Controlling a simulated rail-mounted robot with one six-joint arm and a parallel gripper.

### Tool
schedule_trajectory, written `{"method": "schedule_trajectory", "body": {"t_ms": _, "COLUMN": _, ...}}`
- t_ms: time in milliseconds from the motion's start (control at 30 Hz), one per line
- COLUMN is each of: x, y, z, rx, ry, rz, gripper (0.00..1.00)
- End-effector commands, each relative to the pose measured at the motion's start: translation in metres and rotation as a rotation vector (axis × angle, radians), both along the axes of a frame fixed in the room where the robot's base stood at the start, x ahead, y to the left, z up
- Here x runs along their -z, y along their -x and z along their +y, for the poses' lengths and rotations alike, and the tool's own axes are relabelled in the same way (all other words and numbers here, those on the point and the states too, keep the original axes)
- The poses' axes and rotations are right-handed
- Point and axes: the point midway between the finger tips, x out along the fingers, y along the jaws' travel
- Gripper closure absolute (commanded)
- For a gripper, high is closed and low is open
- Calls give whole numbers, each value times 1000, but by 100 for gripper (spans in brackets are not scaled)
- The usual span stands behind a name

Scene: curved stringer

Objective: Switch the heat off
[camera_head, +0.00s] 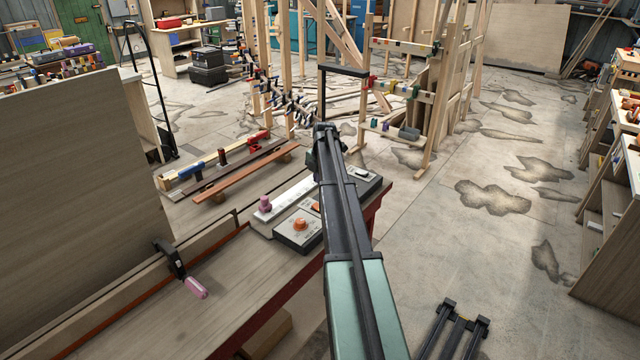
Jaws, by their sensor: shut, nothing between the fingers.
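Several controls sit at the right end of the workbench (225,290). A grey control box (290,238) bears an orange knob (300,225). A second orange part (315,207) shows just behind it, partly covered by my arm. A pale strip (288,196) carries a pink knob (265,203). A dark box (372,188) with a white control on top (361,172) lies right of my arm. The labels are too small to read, so I cannot tell which control is for heat.
A clamp with a pink handle (196,288) stands on the bench at left, by a large wooden panel (75,190). Behind the controls lie a red-brown board (240,176) and clamped strips. A wooden frame (430,110) stands beyond. The floor at right is open.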

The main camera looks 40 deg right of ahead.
Motion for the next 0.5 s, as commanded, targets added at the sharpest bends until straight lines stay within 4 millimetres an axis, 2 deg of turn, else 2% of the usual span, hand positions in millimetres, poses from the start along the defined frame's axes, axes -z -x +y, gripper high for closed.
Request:
{"method": "schedule_trajectory", "body": {"t_ms": 33, "x": 22, "y": -1, "z": 0, "rx": 0, "ry": 0, "rz": 0, "gripper": 100}}
{"method": "schedule_trajectory", "body": {"t_ms": 200, "x": 61, "y": -6, "z": 1, "rx": 0, "ry": 0, "rz": 0, "gripper": 100}}
{"method": "schedule_trajectory", "body": {"t_ms": 400, "x": 100, "y": -11, "z": 2, "rx": 0, "ry": 0, "rz": 0, "gripper": 100}}
{"method": "schedule_trajectory", "body": {"t_ms": 500, "x": 110, "y": -12, "z": 3, "rx": 0, "ry": 0, "rz": 0, "gripper": 100}}
